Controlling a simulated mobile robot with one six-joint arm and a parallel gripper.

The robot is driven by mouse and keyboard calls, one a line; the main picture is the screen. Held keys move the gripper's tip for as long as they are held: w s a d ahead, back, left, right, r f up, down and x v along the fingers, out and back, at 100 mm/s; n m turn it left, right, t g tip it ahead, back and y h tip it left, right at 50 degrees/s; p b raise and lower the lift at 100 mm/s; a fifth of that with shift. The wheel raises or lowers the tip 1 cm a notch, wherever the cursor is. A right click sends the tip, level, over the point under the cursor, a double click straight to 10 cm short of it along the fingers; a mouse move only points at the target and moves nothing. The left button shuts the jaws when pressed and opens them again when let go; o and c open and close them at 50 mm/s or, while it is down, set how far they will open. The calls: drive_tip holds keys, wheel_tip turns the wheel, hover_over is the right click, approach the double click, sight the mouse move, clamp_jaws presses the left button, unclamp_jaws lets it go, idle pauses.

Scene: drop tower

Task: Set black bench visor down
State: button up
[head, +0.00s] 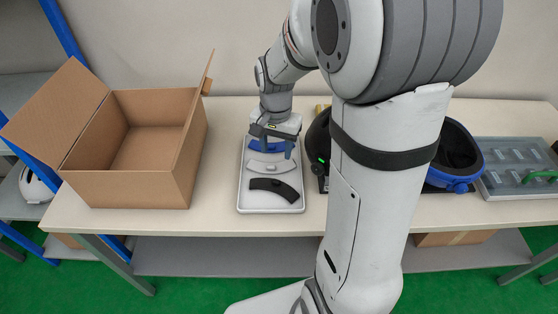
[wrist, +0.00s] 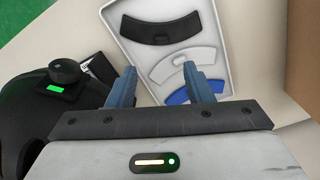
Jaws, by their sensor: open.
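The black visor (head: 274,187) lies flat in the front part of a light grey tray (head: 270,209); it also shows in the wrist view (wrist: 164,35), at the top. A white visor (head: 268,167) lies behind it in the tray. A blue visor (head: 264,146) lies at the back, partly covered by my gripper. My gripper (head: 271,151) is over the back part of the tray. Its two fingers stand apart in the wrist view (wrist: 165,76), with nothing held between them. The black visor is clear of the fingers.
An open cardboard box (head: 130,190) stands left of the tray. A black helmet (head: 318,142) is close on the right, partly hidden by my arm. Farther right are a blue-rimmed black helmet (head: 458,150) and a clear-lidded case (head: 515,160). Bare bench shows between box and tray.

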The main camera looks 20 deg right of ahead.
drive_tip(key=s+a+r+n+t, duration=0.1)
drive_tip(key=s+r+n, duration=0.2)
drive_tip(key=s, duration=0.4)
drive_tip(key=s+r+n+t, duration=0.1)
drive_tip(key=s+r+n, duration=0.3)
drive_tip(key=s, duration=0.4)
drive_tip(key=shift+a+r+n, duration=0.3)
drive_tip(key=shift+a+r, duration=0.05)
drive_tip(key=shift+a, duration=0.05)
